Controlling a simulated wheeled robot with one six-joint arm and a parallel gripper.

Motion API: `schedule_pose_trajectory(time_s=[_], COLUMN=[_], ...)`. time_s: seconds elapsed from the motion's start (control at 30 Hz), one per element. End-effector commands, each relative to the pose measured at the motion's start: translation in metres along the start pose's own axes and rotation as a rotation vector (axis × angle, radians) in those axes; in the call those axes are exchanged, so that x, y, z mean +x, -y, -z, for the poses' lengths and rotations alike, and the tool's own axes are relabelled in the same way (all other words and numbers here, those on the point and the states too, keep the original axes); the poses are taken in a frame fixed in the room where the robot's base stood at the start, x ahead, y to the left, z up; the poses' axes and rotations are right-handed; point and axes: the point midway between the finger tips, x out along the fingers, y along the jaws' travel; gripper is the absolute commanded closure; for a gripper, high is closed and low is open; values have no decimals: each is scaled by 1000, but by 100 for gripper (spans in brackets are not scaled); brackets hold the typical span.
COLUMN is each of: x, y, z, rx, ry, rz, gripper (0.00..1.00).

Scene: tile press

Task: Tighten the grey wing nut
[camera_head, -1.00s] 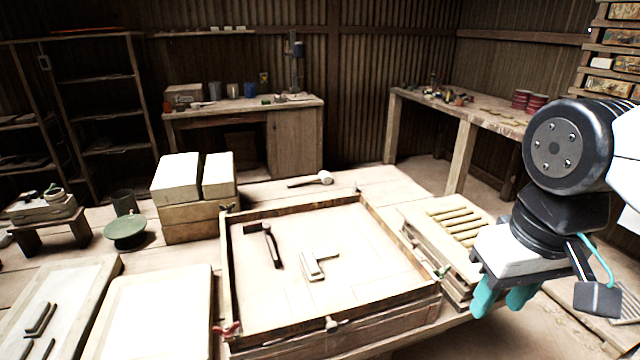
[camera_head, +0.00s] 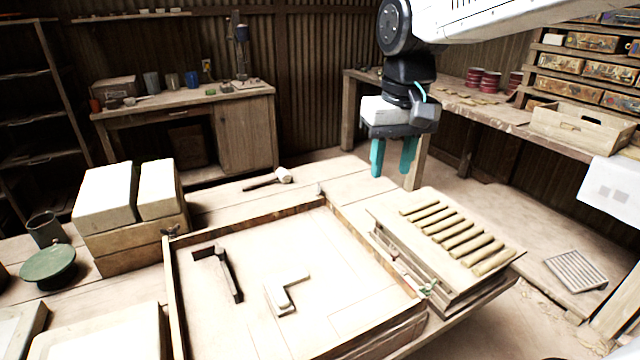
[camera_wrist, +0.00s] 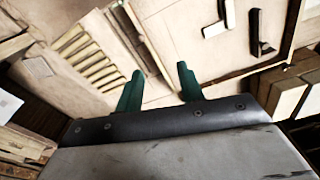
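A wooden frame (camera_head: 172,300) encloses a pale flat bed with an L-shaped block (camera_head: 285,292) and a dark metal square (camera_head: 222,272) on it. A small dark-grey wing nut (camera_head: 170,231) sits at the frame's back left corner. Another small greyish fitting (camera_head: 320,190) is at the back right corner, too small to make out. A green wing nut (camera_head: 427,290) is at the right side. My gripper (camera_head: 392,170) hangs in the air, teal fingers down, apart and empty. In the head view it appears right of the back right corner. Its fingers also show in the wrist view (camera_wrist: 160,85).
A stack of boards with clay strips (camera_head: 455,234) stands right of the frame. Pale blocks (camera_head: 105,195) and a green round stand (camera_head: 48,267) are at the left. A mallet (camera_head: 283,176) lies behind the frame. Benches (camera_head: 245,130) line the walls.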

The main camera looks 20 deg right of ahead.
Motion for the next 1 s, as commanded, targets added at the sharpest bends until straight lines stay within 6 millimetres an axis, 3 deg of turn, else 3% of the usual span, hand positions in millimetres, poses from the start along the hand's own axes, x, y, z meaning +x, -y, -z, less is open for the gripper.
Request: schedule_pose_trajectory(time_s=[0.03, 0.27, 0.47, 0.6, 0.8, 1.0], x=[3, 26, 68, 108, 161, 187], y=[2, 10, 18, 23, 30, 33], z=[25, 125, 207, 258, 308, 328], rx=[1, 17, 29, 39, 48, 53], ry=[10, 29, 47, 59, 71, 74], rz=[0, 0, -1, -2, -3, -3], gripper=[62, 62, 62, 62, 62, 62])
